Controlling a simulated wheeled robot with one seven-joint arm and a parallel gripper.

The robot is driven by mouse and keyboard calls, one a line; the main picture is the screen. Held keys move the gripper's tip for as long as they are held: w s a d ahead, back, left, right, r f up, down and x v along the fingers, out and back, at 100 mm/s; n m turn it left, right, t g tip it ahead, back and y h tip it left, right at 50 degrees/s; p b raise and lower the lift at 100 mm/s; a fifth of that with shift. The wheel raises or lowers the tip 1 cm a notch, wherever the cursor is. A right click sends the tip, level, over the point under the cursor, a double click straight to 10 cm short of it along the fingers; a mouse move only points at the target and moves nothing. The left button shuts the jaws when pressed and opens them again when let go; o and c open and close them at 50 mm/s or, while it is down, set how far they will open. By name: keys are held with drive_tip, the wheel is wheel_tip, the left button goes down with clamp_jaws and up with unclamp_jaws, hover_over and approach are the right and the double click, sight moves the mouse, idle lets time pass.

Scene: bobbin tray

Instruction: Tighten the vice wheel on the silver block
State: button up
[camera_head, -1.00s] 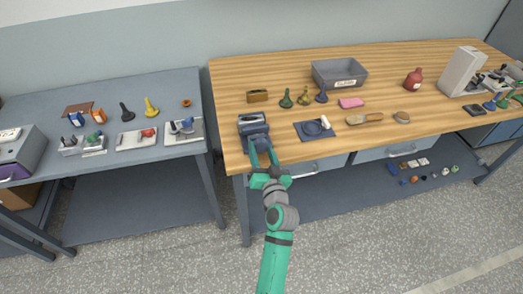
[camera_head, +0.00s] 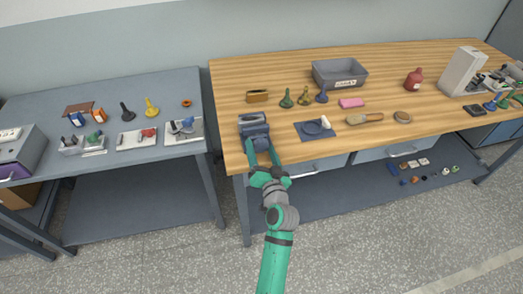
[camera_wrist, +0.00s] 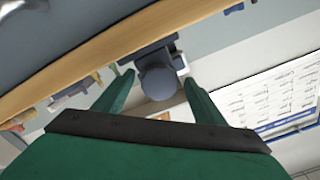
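The blue-grey vice (camera_head: 254,129) stands at the left front corner of the wooden bench. Its round wheel (camera_wrist: 158,83) faces my gripper in the wrist view, with part of the vice body (camera_wrist: 150,57) behind it. My gripper (camera_head: 262,151) is at the bench's front edge, its green fingers pointing at the vice. In the wrist view my gripper (camera_wrist: 158,77) is open, with one fingertip on each side of the wheel and narrow gaps visible. I cannot clearly make out the silver block; a small pale patch shows on top of the vice.
A dark blue mat (camera_head: 314,130) with a round item lies right of the vice. A brown holder (camera_head: 257,96) and several small plungers stand behind it. The bench's front edge (camera_wrist: 105,48) runs close to my fingers. A grey table (camera_head: 70,165) stands left, across a gap.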

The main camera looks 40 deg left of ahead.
drive_tip(key=v, duration=1.1)
drive_tip(key=shift+w, duration=0.1)
drive_tip(key=w+a+n, duration=0.3)
drive_tip(key=a, duration=0.1)
drive_tip(key=w+a+n, duration=0.4)
idle(1.0)
drive_tip(key=shift+c, duration=0.5)
drive_tip(key=c, duration=1)
